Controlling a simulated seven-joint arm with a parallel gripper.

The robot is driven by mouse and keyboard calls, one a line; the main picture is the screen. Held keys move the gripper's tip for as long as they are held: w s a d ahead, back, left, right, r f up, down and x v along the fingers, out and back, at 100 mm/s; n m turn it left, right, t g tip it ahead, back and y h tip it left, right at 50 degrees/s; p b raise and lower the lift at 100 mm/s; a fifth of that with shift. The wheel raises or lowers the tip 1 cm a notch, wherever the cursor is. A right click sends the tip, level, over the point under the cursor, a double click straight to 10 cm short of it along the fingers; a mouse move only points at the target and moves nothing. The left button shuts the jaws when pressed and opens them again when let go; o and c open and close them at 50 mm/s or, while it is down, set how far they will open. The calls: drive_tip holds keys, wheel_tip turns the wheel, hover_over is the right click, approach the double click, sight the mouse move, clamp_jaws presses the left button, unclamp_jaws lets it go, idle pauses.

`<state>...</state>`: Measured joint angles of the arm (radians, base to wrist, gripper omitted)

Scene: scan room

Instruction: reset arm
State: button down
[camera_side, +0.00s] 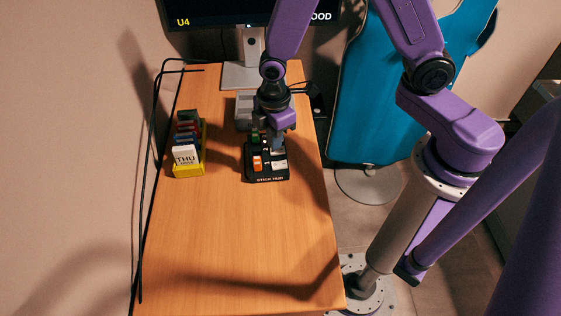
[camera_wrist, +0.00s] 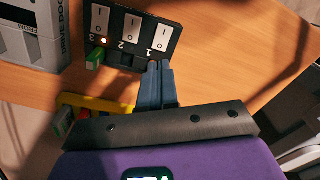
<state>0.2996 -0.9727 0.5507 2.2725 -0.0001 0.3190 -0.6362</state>
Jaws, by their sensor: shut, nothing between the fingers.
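My gripper (camera_side: 278,147) is over the back right part of a black stick hub on the desk. Its fingers are together with nothing between them. In the wrist view the fingertips (camera_wrist: 159,67) are close to the hub's edge beside the number 1; I cannot tell whether they touch it. The black hub (camera_wrist: 146,28) has white switches marked 1, 2 and 3. A green stick (camera_wrist: 96,58) is at position 3, near a small lit orange light. In the side view the hub (camera_side: 267,178) shows an orange patch on its left.
A yellow holder (camera_side: 188,171) with several upright pieces, the front one reading THU, stands left of the hub. A grey dock (camera_side: 244,109) is behind the hub, and a monitor (camera_side: 247,20) behind that. Black cables run along the left edge. The front of the wooden desk (camera_side: 235,235) is clear.

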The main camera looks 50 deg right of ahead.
drive_tip(key=s+d+r+m, duration=0.1)
drive_tip(key=s+d+r, duration=0.3)
drive_tip(key=s+r, duration=0.4)
drive_tip(key=s+d+r+m, duration=0.1)
drive_tip(key=s+d+r, duration=0.3)
drive_tip(key=s+r, duration=0.4)
drive_tip(key=s, duration=0.2)
drive_tip(key=shift+s+d+r, duration=0.15)
drive_tip(key=shift+s+d, duration=0.1)
drive_tip(key=shift+s, duration=0.1)
